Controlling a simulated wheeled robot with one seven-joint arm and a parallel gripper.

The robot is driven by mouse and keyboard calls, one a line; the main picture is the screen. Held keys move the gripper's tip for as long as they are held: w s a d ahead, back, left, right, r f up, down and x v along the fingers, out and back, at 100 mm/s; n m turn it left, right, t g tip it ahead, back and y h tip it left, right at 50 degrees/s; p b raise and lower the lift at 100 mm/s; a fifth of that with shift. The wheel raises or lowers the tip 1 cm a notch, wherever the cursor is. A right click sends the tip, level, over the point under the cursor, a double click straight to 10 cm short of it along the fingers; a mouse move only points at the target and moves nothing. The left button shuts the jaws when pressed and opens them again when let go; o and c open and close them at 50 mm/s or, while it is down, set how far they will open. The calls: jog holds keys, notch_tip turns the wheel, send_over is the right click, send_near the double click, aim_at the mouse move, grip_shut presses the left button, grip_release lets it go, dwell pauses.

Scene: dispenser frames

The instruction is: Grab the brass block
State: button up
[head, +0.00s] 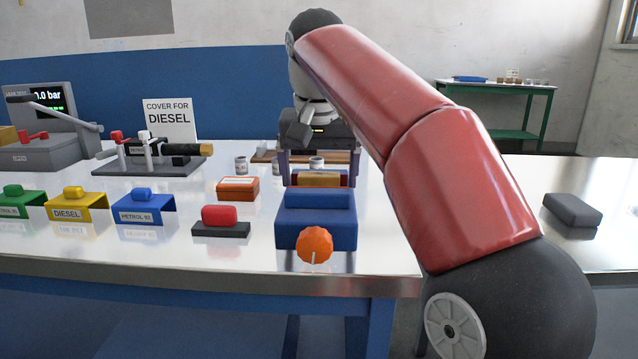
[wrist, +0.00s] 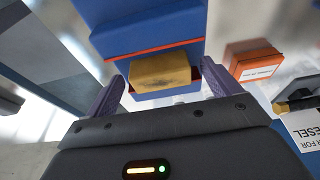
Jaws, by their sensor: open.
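The brass block (head: 320,179) is a small gold-coloured bar just behind the raised top of a blue box (head: 316,221). My gripper (head: 318,183) is open, with one purple finger on each side of the block. In the wrist view a narrow gap shows between the block and each finger of my gripper (wrist: 162,82).
An orange knob (head: 315,245) is on the blue box's front. A red-topped dark block (head: 220,222) and an orange box (head: 238,189) stand to the left. Blue (head: 145,208), yellow (head: 77,207) and green covers line the table further left. Small cups (head: 316,163) stand behind.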

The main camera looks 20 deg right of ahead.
jog(key=shift+f, duration=0.25)
jog(key=shift+r, duration=0.1)
jog(key=c, duration=1.3)
